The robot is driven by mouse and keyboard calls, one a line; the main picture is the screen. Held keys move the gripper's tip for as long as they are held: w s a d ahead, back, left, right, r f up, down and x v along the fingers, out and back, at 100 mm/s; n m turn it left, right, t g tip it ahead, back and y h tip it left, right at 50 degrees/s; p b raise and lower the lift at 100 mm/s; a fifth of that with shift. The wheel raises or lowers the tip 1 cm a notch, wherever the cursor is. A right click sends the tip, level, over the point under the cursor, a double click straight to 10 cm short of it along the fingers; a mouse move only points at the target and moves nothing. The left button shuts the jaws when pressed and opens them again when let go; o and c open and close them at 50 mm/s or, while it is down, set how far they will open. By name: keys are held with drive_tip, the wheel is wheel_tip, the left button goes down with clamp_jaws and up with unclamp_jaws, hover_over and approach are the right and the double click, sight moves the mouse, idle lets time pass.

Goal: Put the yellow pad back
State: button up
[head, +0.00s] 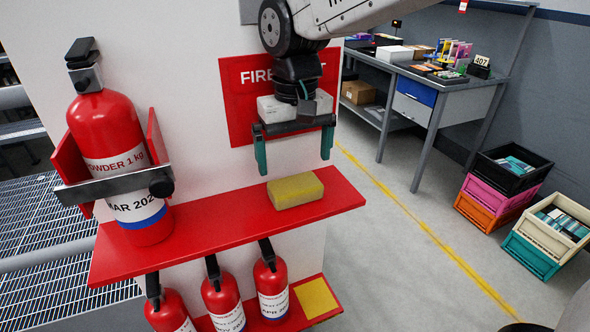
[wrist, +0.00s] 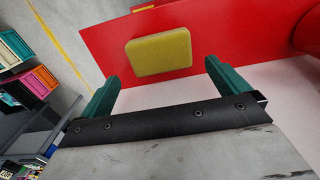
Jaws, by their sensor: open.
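The yellow pad (head: 295,190) lies flat on the upper red shelf (head: 180,237), toward its right end. In the wrist view the pad (wrist: 159,52) shows beyond and between the fingertips. My gripper (head: 294,166) hangs above the pad with its green fingers spread wide and nothing between them. It also shows in the wrist view (wrist: 160,72). A yellow square (head: 316,298) is on the lower red shelf, at its right end beside the small extinguishers, with nothing on it.
A large fire extinguisher (head: 115,150) stands clamped at the left of the upper shelf. Several small extinguishers (head: 224,300) stand on the lower shelf. A red sign (head: 240,100) is behind my gripper. A workbench (head: 430,85) and stacked crates (head: 500,190) are at right.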

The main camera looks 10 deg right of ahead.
drive_tip(key=shift+r, duration=0.45)
drive_tip(key=shift+s+d, duration=0.1)
drive_tip(key=shift+d, duration=0.2)
drive_tip(key=s+d+f+m+t, duration=0.1)
drive_tip(key=s+d+f+m, duration=0.1)
drive_tip(key=s+d, duration=1.7)
drive_tip(key=shift+s+d+f+m, duration=0.15)
drive_tip(key=shift+d+m, duration=0.4)
drive_tip(key=shift+m, duration=0.05)
